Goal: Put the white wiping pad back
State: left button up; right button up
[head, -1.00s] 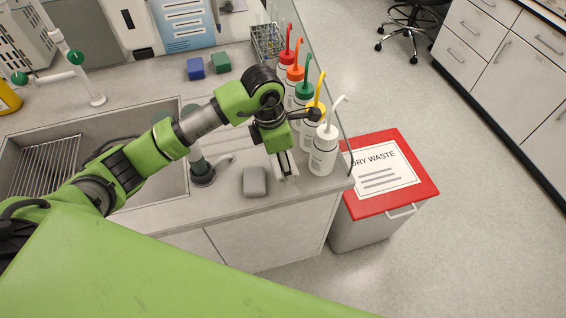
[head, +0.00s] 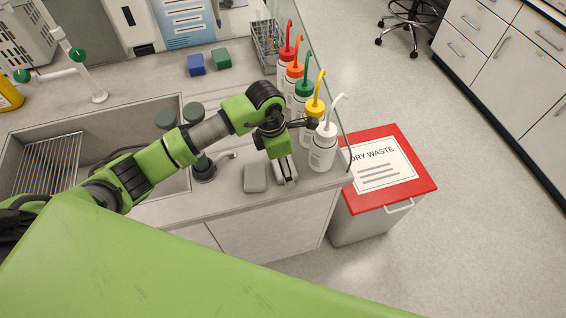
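A pale grey pad (head: 255,177) lies on the counter near its front edge, right of the sink tap. It is the lightest pad I see; none is clearly white. My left gripper (head: 287,177) points down just right of this pad, close to the counter and left of the white-capped bottle. Its fingers are seen narrowly from above, so their gap and anything between them cannot be made out. A blue pad (head: 196,65) and a green pad (head: 221,58) lie side by side at the back of the counter. My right gripper is out of view.
Wash bottles with red, orange, green, yellow and white caps (head: 322,152) line the counter's right edge by a clear panel. A sink (head: 172,108) is at left. A red-lidded dry waste bin (head: 418,178) stands right of the counter. A wire rack (head: 266,45) is behind.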

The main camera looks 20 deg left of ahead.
aim_at(277, 168)
pick_arm(q)
jog(key=shift+r, duration=0.55)
notch_tip(277, 168, up, 11)
jog(key=s+a+b, duration=0.1)
jog(key=b, duration=0.2)
jog(key=shift+a, duration=0.3)
